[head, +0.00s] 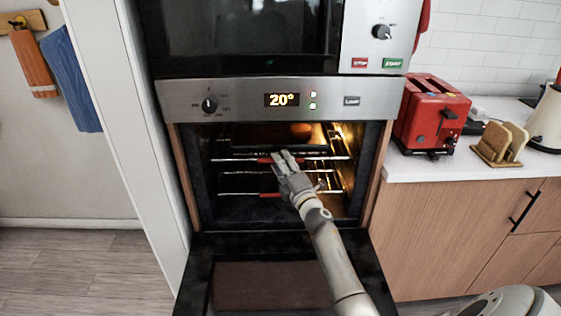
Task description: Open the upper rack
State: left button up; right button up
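The oven stands open, its door (265,270) folded down and its inside lit. The upper rack (240,159) is a wire rack with a red strip on its front bar, inside the oven. A dark tray (262,135) with a round orange-brown item (300,129) shows at the level of the upper rack. My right gripper (286,163) is at the front bar of the upper rack, by the red strip. I cannot tell whether its fingers touch or hold the bar. A lower rack (236,194) with a red strip is below. My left gripper is not in view.
A microwave (245,30) sits above the oven panel (230,100), which reads 20°. To the right, a counter (435,168) holds a red toaster (430,112) and a wooden holder with bread slices (500,145). Floor (90,265) is clear at left.

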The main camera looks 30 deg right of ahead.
jog(key=shift+w+d+r, duration=0.1)
jog(key=shift+w, duration=0.6)
grip_shut()
